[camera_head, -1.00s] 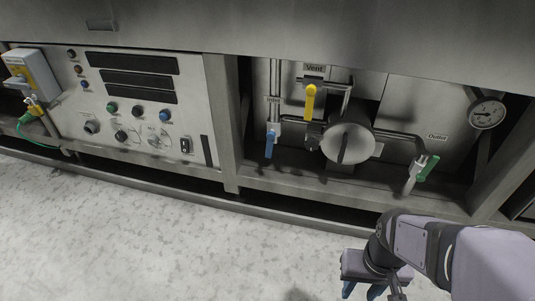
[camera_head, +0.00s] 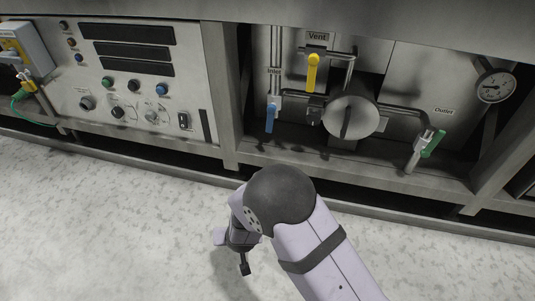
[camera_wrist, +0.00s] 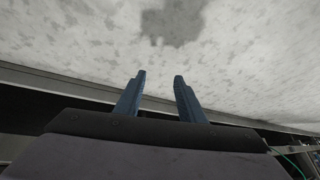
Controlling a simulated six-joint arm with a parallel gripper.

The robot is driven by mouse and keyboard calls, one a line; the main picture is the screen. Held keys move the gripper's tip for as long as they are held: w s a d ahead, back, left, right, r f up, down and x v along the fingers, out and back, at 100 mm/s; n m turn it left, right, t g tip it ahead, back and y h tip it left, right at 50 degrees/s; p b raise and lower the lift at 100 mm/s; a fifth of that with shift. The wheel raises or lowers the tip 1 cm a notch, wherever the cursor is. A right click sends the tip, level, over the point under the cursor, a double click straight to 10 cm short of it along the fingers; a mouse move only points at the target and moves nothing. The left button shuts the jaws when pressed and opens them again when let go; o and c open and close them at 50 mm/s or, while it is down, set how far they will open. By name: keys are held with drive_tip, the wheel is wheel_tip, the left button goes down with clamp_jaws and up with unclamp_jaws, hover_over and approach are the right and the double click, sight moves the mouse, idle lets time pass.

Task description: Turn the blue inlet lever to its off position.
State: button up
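The blue inlet lever (camera_head: 269,119) hangs straight down on the inlet pipe, below the "Inlet" label (camera_head: 274,71), in the head view. Its handle lies in line with the vertical pipe. My gripper is mostly hidden behind my arm in the head view, low in front of the machine and well apart from the lever. In the wrist view my gripper (camera_wrist: 160,78) shows two blue fingers spread apart with nothing between them. The wrist view faces the floor, and the lever is not in it.
A frame post (camera_head: 221,92) and control panel (camera_head: 136,92) stand left. The floor in front is clear.

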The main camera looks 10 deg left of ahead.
drive_tip(key=w+a+r+m+t, duration=0.2)
drive_tip(key=w+r+t, duration=0.3)
drive_tip(key=w+r, duration=0.4)
drive_tip(key=m+t+h, duration=0.3)
drive_tip(key=t, duration=0.5)
approach(269, 125)
drive_tip(key=shift+w+f+b, duration=0.15)
drive_tip(key=shift+w+b, duration=1.6)
drive_tip(key=shift+w, duration=2.2)
clamp_jaws()
